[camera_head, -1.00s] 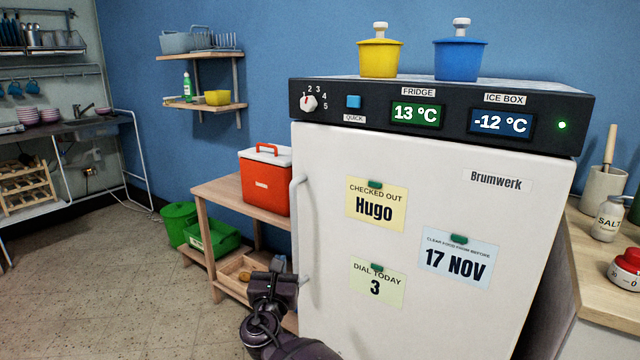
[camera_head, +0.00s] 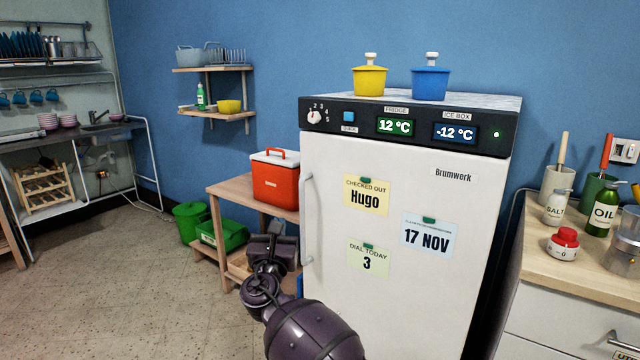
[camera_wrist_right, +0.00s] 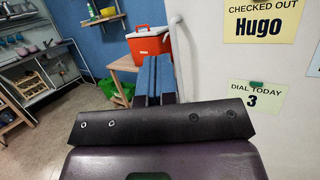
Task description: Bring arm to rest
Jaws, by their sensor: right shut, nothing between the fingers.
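My right arm reaches in from the bottom of the head view, its gripper (camera_head: 277,230) in front of the wooden side table and just left of the fridge handle. In the right wrist view the two blue-padded fingers (camera_wrist_right: 157,68) are together with nothing held. They point toward the red cooler (camera_wrist_right: 149,43) and look apart from the handle (camera_wrist_right: 181,50). The white fridge (camera_head: 400,290) has its door closed; its displays read 12 °C and -12 °C. My left gripper is not in view.
The red cooler (camera_head: 276,183) stands on the wooden side table (camera_head: 232,190). Yellow (camera_head: 369,81) and blue (camera_head: 430,84) pots stand on the fridge. A counter (camera_head: 570,275) is at the right. Open floor lies left.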

